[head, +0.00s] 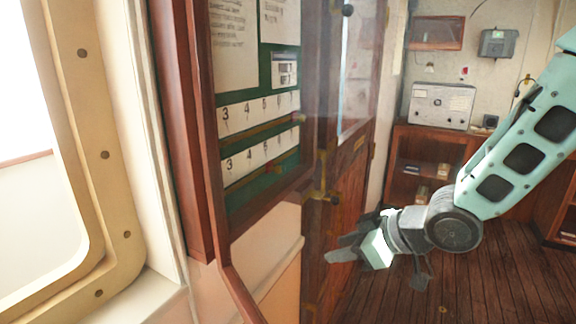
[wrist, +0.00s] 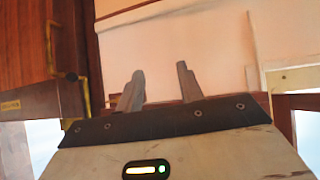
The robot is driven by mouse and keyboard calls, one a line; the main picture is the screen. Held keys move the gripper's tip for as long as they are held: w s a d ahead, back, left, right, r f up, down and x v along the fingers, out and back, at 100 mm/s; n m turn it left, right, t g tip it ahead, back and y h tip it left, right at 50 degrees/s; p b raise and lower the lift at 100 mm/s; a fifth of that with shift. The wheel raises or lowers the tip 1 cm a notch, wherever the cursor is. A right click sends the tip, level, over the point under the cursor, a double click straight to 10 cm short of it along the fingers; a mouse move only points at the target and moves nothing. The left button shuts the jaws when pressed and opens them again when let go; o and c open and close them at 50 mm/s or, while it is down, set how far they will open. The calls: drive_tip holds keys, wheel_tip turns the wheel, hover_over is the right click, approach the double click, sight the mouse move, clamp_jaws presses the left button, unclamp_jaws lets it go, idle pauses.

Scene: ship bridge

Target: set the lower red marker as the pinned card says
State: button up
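A green notice board (head: 245,196) stands in a wooden case at the centre left of the head view. Two white number scales, an upper one (head: 236,114) and a lower one (head: 240,162), run across it. A small white card (head: 284,70) is fixed above them; its content is too small to read.
A wood-framed glass pane (head: 237,285) stands out by the board, between it and my gripper. A wooden door with a brass handle (wrist: 49,45) is at left in the wrist view. A window frame (head: 105,155) is at far left. Wooden floor (head: 480,280) is open at right.

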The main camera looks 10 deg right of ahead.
drive_tip(key=w+d+r+n+t+y+p, duration=0.1)
drive_tip(key=d+r+t+y, duration=0.1)
drive_tip(key=r+y, duration=0.3)
drive_tip(key=w+d+r+t+y, duration=0.1)
drive_tip(key=d+r+y, duration=0.15)
drive_tip(key=r, duration=0.35)
drive_tip(key=p+x, duration=0.4)
drive_tip(key=x, duration=1.3)
drive_tip(key=shift+p, duration=0.4)
